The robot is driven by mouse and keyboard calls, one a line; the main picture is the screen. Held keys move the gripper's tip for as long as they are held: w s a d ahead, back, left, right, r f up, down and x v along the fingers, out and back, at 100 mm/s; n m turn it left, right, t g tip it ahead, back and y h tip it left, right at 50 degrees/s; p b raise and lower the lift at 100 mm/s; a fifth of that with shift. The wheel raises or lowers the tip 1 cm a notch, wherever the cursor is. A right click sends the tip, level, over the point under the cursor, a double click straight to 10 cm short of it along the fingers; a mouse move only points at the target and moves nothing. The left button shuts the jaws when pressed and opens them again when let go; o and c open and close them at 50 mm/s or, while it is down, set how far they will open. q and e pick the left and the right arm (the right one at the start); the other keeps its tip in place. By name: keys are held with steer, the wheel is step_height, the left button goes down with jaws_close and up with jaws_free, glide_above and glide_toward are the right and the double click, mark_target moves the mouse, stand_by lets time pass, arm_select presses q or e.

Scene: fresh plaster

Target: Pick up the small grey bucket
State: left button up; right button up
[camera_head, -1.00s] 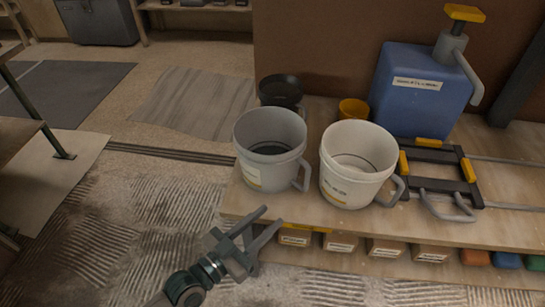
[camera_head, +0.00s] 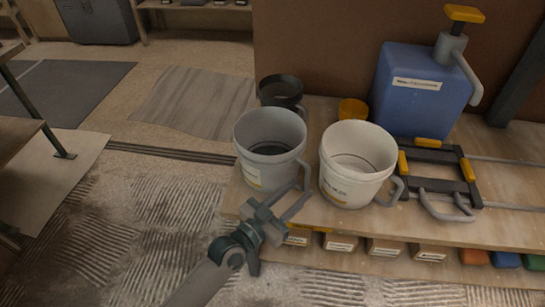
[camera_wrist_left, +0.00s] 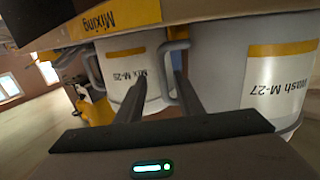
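The small grey bucket (camera_head: 262,165) stands upright on the bench, left of a white bucket, with its handle (camera_head: 304,174) on its right side. My left gripper (camera_head: 302,190) comes in from below and is open, its fingers at the lower part of that handle. The left wrist view appears upside down. There the grey bucket (camera_wrist_left: 275,85) is at the right, and its handle (camera_wrist_left: 163,72) shows between the two open fingers (camera_wrist_left: 160,85). I cannot tell whether the fingers touch it. My right gripper is not in view.
The white bucket (camera_head: 350,182) stands close on the right, leaving a narrow gap by the handle. A black bucket (camera_head: 279,88) and a yellow cup (camera_head: 353,109) are behind. A blue pump container (camera_head: 415,90) and a clamp-like frame (camera_head: 436,158) stand further right on the bench (camera_head: 480,229).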

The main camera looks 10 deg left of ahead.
mark_target(305, 183)
arm_select(q)
steer(key=shift+x, duration=2.6)
steer(key=shift+w+a+f, duration=0.1)
steer(key=shift+a, duration=0.05)
jaws_close()
